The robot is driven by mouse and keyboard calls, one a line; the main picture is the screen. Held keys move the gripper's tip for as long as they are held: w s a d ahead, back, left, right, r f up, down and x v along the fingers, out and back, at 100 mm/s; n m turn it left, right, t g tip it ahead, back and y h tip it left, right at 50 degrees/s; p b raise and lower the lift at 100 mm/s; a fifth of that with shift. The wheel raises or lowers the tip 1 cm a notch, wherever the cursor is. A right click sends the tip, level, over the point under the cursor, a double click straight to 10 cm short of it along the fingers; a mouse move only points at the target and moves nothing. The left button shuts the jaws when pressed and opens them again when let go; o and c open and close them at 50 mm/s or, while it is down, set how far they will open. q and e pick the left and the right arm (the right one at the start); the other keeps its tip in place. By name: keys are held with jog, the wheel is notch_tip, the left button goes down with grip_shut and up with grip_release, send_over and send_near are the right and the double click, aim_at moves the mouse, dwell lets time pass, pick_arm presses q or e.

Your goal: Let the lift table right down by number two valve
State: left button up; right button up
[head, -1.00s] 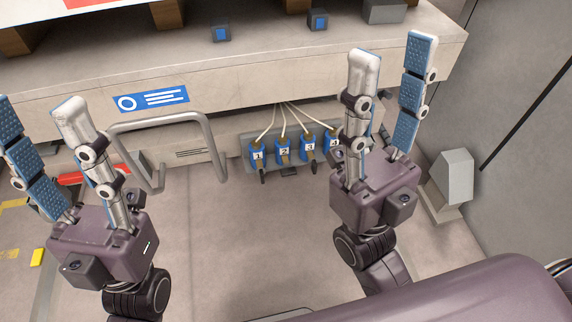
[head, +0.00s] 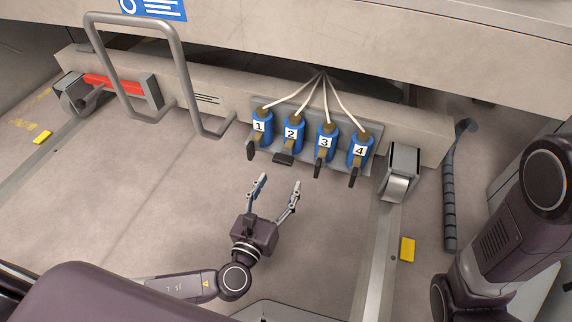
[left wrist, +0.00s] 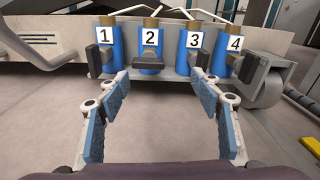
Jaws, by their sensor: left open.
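Four blue valves in a row sit on a grey plate, numbered 1 to 4. Number two valve (head: 293,134) has a dark handle (head: 283,158) lying crosswise; in the left wrist view this valve (left wrist: 150,40) stands just left of centre. The handles of valves 1, 3 and 4 point outward and down instead. My left gripper (head: 280,182) is open and empty, in front of and below valves 2 and 3, apart from them. In the left wrist view its fingers (left wrist: 174,92) spread below the valves. My right gripper is out of view. I cannot tell which part is the lift table.
A bent grey tube rail (head: 180,70) stands left of the valves, by a red bar (head: 113,85). A roller bracket (head: 400,172) and a ribbed hose (head: 449,190) are on the right. A pale beam (head: 400,38) overhangs the valves.

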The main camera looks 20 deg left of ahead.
aim_at(281, 163)
pick_arm(q)
jog(key=shift+m+y, duration=0.3)
jog(key=shift+m, duration=0.2)
jog(key=w+b, duration=0.1)
jog(key=w, duration=0.1)
jog(key=w+a+b, duration=0.1)
jog(key=w+b, duration=0.1)
jog(key=w, duration=0.1)
jog(key=w+b, duration=0.1)
jog(key=w, duration=0.1)
jog(key=shift+w+a+f+b, duration=0.25)
jog(key=shift+a+f+b, duration=0.05)
jog(key=shift+w+r, duration=0.1)
jog(key=shift+w, duration=0.15)
jog(key=c, duration=1.2)
jog(key=shift+o, duration=0.2)
